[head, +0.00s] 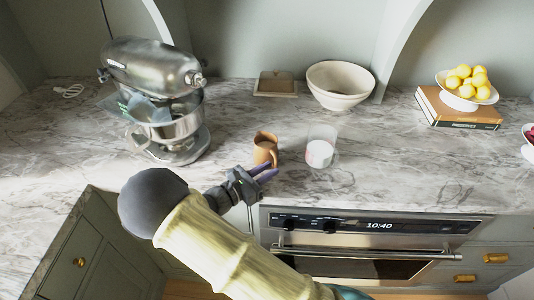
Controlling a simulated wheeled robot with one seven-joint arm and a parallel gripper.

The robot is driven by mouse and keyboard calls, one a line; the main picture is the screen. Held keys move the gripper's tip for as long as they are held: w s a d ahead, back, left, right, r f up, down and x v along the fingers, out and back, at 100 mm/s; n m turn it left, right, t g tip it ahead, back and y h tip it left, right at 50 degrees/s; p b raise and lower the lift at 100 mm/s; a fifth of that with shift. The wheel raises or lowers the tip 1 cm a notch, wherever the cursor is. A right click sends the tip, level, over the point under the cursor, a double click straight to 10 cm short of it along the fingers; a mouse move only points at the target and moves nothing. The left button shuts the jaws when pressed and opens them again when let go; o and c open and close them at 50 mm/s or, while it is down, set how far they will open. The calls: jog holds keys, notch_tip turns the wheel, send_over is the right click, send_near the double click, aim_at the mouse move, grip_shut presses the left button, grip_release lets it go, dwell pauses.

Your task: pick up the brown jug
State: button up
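The brown jug (264,150) is small and stands upright on the marble counter, near its front edge. Its handle is on the right side. My gripper (266,172) is just in front of the jug, between it and the counter's front edge. Its two dark purple fingers point right and look slightly apart, with nothing seen between them. The fingers overlap the bottom of the jug in the picture; I cannot tell whether they touch it.
A clear measuring cup (320,148) with white contents stands close to the right of the jug. A steel stand mixer (155,90) is at left. Lemons on books (455,112) are far right. An oven (370,245) is below.

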aim_at(275, 166)
jog(key=x, duration=0.2)
jog(key=p+x, duration=0.1)
jog(key=x, duration=0.1)
jog(key=shift+w+d+r, duration=0.2)
jog(key=shift+d+r, duration=0.05)
jog(key=shift+d, duration=0.15)
jog(key=shift+w+d+f, duration=0.1)
jog(key=shift+w, duration=0.05)
grip_shut()
